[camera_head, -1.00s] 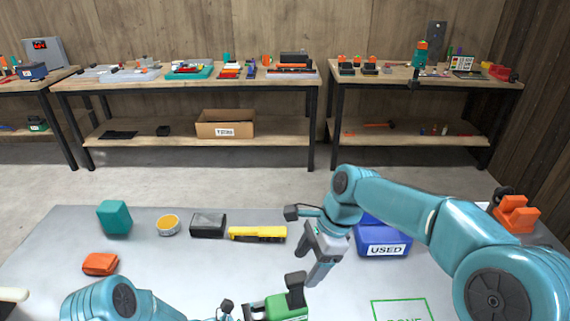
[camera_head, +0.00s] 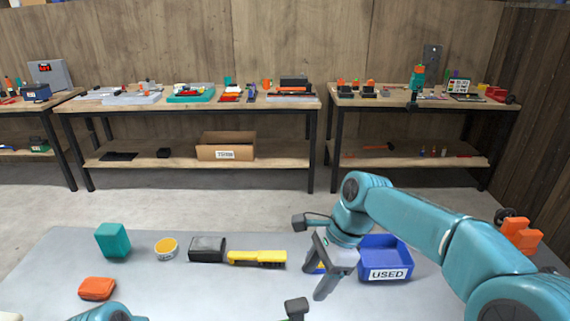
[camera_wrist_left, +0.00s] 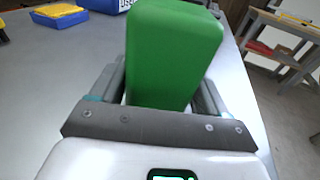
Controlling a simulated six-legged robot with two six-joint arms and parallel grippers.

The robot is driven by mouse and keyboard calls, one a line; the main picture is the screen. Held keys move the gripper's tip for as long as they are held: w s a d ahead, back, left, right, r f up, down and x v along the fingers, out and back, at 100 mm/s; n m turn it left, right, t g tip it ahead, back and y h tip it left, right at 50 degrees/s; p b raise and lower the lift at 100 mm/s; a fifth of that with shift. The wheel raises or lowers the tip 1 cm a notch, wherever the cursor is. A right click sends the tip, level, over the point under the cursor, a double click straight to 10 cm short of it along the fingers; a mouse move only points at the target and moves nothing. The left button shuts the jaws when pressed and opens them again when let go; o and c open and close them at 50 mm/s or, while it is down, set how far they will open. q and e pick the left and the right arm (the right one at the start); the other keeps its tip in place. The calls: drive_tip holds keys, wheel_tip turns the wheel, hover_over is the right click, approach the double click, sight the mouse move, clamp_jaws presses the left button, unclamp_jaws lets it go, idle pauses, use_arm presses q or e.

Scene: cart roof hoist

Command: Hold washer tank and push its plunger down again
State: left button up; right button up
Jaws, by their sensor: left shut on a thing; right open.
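The washer tank, a green block (camera_wrist_left: 172,50) in the left wrist view, sits between the fingers of my left gripper (camera_wrist_left: 160,88), which is shut on it. In the head view the tank is almost wholly below the bottom edge. Only a dark knob, apparently its plunger top (camera_head: 297,307), and a bit of green show there. My right gripper (camera_head: 321,278) is open and empty, pointing down, just above and right of the knob in the picture. I see no contact between them.
A blue bin labelled USED (camera_head: 390,274) stands right of my right gripper. A yellow-handled brush (camera_head: 245,258), dark block (camera_head: 207,249), yellow-topped tin (camera_head: 166,248), teal block (camera_head: 112,240) and orange item (camera_head: 97,288) lie on the grey table. Workbenches (camera_head: 190,107) stand behind.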

sight(300, 303)
drive_tip(key=shift+x, duration=4)
